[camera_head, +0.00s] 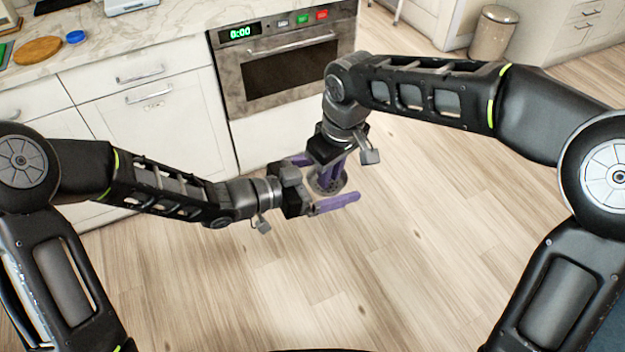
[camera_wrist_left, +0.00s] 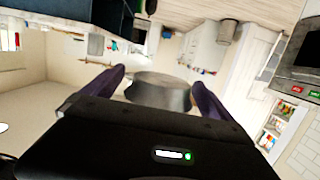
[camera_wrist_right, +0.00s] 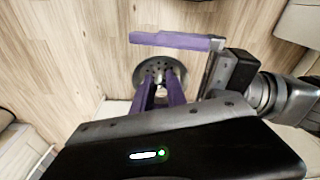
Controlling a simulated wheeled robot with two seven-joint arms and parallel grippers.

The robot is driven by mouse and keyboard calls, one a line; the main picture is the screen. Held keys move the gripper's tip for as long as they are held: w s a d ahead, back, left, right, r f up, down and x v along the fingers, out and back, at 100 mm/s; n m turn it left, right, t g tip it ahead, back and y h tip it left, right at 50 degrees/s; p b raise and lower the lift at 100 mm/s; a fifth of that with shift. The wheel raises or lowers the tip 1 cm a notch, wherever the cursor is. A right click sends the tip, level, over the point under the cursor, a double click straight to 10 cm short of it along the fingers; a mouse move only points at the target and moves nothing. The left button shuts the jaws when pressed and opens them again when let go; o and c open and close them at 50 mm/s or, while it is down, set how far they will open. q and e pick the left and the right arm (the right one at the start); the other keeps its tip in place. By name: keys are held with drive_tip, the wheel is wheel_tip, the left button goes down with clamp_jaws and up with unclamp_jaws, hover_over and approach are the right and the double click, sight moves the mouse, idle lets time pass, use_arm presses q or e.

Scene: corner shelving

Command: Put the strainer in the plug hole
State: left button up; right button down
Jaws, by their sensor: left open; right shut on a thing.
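The strainer (camera_head: 341,183) is a round grey metal piece with small holes. My right gripper (camera_head: 333,172) points down, its purple fingers shut on the strainer, and holds it up over the floor. In the right wrist view the strainer (camera_wrist_right: 152,68) lies at the fingertips. My left gripper (camera_head: 328,178) is open, with one finger on either side of the strainer. In the left wrist view the strainer's grey side (camera_wrist_left: 160,92) shows between the open fingers. I cannot tell whether the left fingers touch it. No plug hole shows clearly in any view.
A marble counter (camera_head: 110,55) runs along the back left, with a wooden board (camera_head: 38,50) and a small blue dish (camera_head: 75,37). An oven (camera_head: 285,62) is built in below it. A bin (camera_head: 493,32) stands at the back right. The wooden floor in front is clear.

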sight(335, 190)
use_arm(q)
drive_tip(key=shift+x, duration=0.8)
drive_tip(key=shift+c, duration=0.4)
drive_tip(key=c, duration=1.2)
drive_tip(key=shift+c, duration=0.2)
use_arm(e)
drive_tip(key=c, duration=1.3)
unclamp_jaws()
drive_tip(key=shift+o, duration=0.2)
wheel_tip(335, 190, up, 12)
drive_tip(key=s+d, duration=0.1)
drive_tip(key=shift+s, duration=0.2)
